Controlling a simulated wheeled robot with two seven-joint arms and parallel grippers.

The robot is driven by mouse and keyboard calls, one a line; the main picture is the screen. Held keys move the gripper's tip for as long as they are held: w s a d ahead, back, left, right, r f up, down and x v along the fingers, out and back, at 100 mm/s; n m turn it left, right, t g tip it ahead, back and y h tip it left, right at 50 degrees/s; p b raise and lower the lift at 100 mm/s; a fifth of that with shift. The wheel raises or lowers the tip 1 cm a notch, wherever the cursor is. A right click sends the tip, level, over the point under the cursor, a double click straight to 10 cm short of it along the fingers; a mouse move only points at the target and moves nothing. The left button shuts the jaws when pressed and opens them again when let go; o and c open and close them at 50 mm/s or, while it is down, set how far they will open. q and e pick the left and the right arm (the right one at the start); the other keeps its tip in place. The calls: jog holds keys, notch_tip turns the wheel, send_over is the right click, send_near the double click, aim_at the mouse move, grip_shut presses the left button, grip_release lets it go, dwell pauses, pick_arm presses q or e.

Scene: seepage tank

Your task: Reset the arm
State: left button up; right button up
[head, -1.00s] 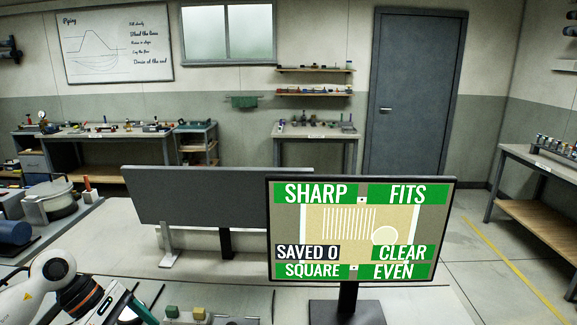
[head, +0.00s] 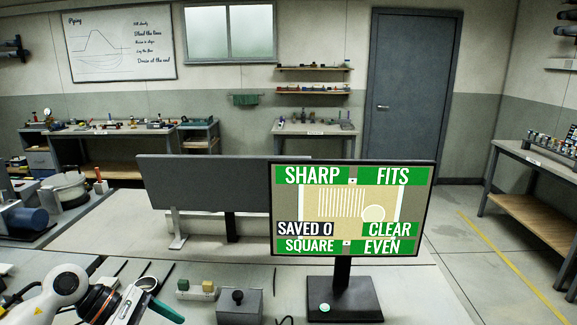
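My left arm comes in at the lower left, white with a dark and orange ring. The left gripper (head: 152,301) is at its end, low in the picture, with a dark green piece at its tip; I cannot tell whether it is open or shut. My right arm and gripper are out of view. A monitor (head: 352,209) on a black stand shows SHARP, FITS, CLEAR, SQUARE and EVEN on green, SAVED 0 on black, and a striped patch with a pale disc.
A grey box with a black knob (head: 239,306) and a small block with yellow and green tops (head: 196,290) sit right of the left gripper. A grey panel (head: 208,184) stands behind. A green button (head: 324,307) is on the monitor's base.

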pick_arm(q)
jog(key=w+d+r+n+t+h, duration=0.2)
jog(key=d+r+n+t+h, duration=0.65)
jog(key=n+t, duration=0.8)
jog(key=s+a+f+n+g+y, duration=0.2)
jog(key=s+a+f+n+y, duration=0.15)
jog(key=f+n+y, duration=0.8)
jog(key=s+a+f+n+g+y, duration=0.1)
jog(key=s+a+f+n+y, duration=0.45)
jog(key=n, duration=1.15)
jog(key=s+d+f+n+g, duration=0.25)
jog(key=s+f+g, duration=0.2)
jog(key=s, duration=0.35)
jog(key=s+d+f+n+g, duration=0.1)
jog(key=s+f+n+g, duration=0.3)
jog(key=s+g, duration=0.3)
notch_tip(320, 180, down, 31)
jog(key=s+b, duration=0.2)
jog(key=b, duration=0.3)
jog(key=s+a+f+b, duration=0.1)
jog(key=s+f+b, duration=0.1)
jog(key=s+f, duration=0.6)
jog(key=s+a+f+g+b, duration=0.1)
jog(key=s+a+f+b, duration=0.1)
jog(key=s+f, duration=0.6)
notch_tip(320, 180, down, 5)
jog(key=shift+s+a+f+g+y+b, duration=0.2)
jog(key=shift+s+g+y+b, duration=0.1)
jog(key=shift+y+b, duration=0.2)
